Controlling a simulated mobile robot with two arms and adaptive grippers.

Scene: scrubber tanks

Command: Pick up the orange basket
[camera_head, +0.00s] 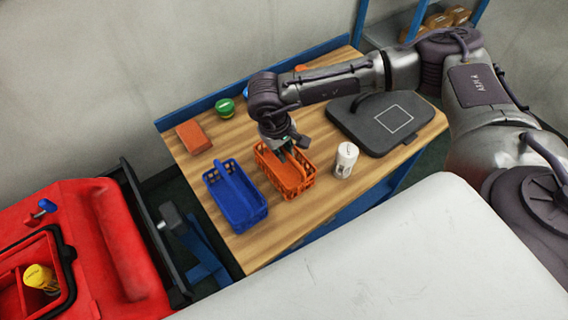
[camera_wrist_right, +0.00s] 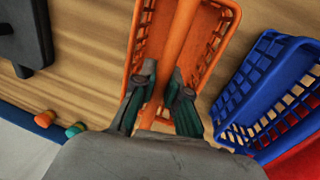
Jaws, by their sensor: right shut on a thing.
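The orange basket (camera_head: 294,178) stands on the wooden table, to the right of the blue basket (camera_head: 238,200) in the head view. It has lattice sides and a middle handle bar. My right gripper (camera_head: 288,152) reaches down over the basket from above. In the right wrist view, its two fingers (camera_wrist_right: 160,92) are shut on the handle bar of the orange basket (camera_wrist_right: 205,45). Whether the basket's base is lifted off the table cannot be told. My left gripper is not in view.
A white container (camera_head: 345,160) stands just right of the orange basket. A dark flat case (camera_head: 382,124) lies farther right. A brick-red block (camera_head: 194,136) and a green round item (camera_head: 225,108) sit at the back left. A red machine (camera_head: 110,235) stands left of the table.

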